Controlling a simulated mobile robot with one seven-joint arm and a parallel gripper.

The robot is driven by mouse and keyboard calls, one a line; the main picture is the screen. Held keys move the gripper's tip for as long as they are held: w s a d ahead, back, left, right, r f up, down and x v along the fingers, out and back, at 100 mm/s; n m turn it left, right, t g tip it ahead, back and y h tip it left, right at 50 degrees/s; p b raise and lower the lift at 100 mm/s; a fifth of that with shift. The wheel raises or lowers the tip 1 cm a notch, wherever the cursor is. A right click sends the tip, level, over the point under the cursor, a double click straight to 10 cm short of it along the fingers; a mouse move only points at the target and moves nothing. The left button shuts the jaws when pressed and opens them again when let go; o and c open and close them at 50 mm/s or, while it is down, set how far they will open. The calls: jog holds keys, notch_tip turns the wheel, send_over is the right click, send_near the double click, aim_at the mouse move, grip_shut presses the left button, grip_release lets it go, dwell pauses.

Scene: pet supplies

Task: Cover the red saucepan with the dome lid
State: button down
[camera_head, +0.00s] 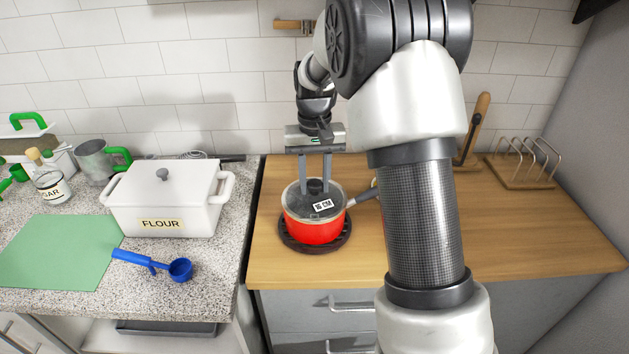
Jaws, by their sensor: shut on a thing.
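The red saucepan (313,233) stands on a dark round trivet (290,241) on the wooden worktop, its handle pointing right behind my arm. The dome lid (296,203), grey and see-through with a white size label and a dark knob (315,186), lies over the top of the pan. Its rim looks level with the pan's rim; I cannot tell if it rests fully on it. My gripper (315,185) points down above the pan, shut on the lid's knob, one finger on each side.
A white flour box (166,203), a blue scoop (158,262) and a green mat (62,252) lie on the speckled counter at left. A metal mug (96,162) and a sugar bottle (50,184) stand behind. A wire rack (525,165) stands at right; the worktop's front right is clear.

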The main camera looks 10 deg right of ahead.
jog(key=c, duration=1.2)
grip_release()
notch_tip(320, 180, up, 18)
jog(key=p, duration=0.1)
jog(key=shift+f, duration=0.25)
jog(key=shift+s+r, duration=0.1)
jog(key=shift+s, duration=0.05)
jog(key=s+r+t+p, duration=0.1)
jog(key=s+r+t, duration=0.15)
jog(key=s, duration=0.45)
jog(key=s+r+t+p, duration=0.1)
jog(key=s+r, duration=0.3)
jog(key=s, duration=0.4)
jog(key=s+f+n+t+p, duration=0.1)
jog(key=s+f, duration=0.3)
jog(key=s, duration=0.8)
jog(key=shift+s+t+p, duration=0.3)
jog(key=shift+s+t, duration=0.05)
jog(key=shift+t, duration=0.2)
